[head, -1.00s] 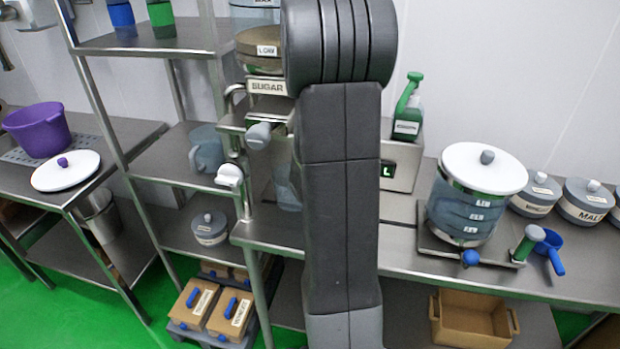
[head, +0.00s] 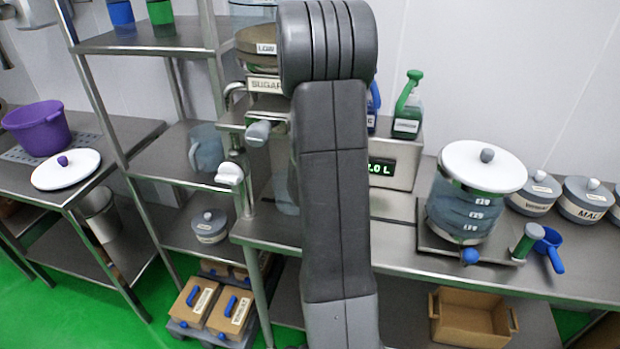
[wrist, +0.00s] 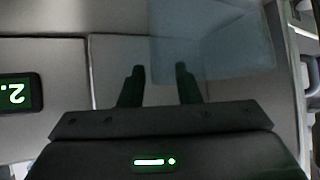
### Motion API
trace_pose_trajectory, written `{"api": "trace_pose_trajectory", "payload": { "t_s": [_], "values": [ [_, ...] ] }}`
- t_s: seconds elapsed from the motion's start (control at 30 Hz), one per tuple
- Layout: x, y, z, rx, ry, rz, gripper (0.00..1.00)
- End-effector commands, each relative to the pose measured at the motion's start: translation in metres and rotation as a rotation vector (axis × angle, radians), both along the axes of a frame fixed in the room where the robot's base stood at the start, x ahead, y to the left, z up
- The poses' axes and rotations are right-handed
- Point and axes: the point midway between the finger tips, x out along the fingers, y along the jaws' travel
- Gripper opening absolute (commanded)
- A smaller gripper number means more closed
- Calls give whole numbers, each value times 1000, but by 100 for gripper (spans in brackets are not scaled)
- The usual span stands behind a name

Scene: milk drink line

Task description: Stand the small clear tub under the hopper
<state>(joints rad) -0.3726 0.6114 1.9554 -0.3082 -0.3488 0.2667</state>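A clear bluish tub (head: 284,185) shows in part just left of my arm in the head view, under the sugar hopper (head: 262,50). My arm hides the rest of it. In the wrist view a see-through tub (wrist: 225,40) fills the upper middle to right, its lower edge overlapping the right fingertip. My gripper (wrist: 160,85) shows its two dark fingers apart, with no object clearly clamped between them. Whether a finger touches the tub cannot be told. In the head view my gripper is hidden behind my arm.
A lit display (head: 382,168) sits right of my arm, with a green spray bottle (head: 408,105) above it. A lidded clear dispenser (head: 470,195) stands on the counter at right. A jug (head: 207,148) stands on the left rack.

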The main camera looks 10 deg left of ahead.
Motion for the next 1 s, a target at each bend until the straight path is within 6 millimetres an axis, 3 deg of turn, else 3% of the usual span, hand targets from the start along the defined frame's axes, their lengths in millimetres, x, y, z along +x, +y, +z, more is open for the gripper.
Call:
{"api": "trace_pose_trajectory", "payload": {
  "t_s": [0.27,0.7,1.0],
  "values": [
    [-10,-6,10,1,-2,-1,30],
    [-60,-34,55,1,-2,-1,30],
    [-81,-45,73,0,-1,-1,30]
  ]
}}
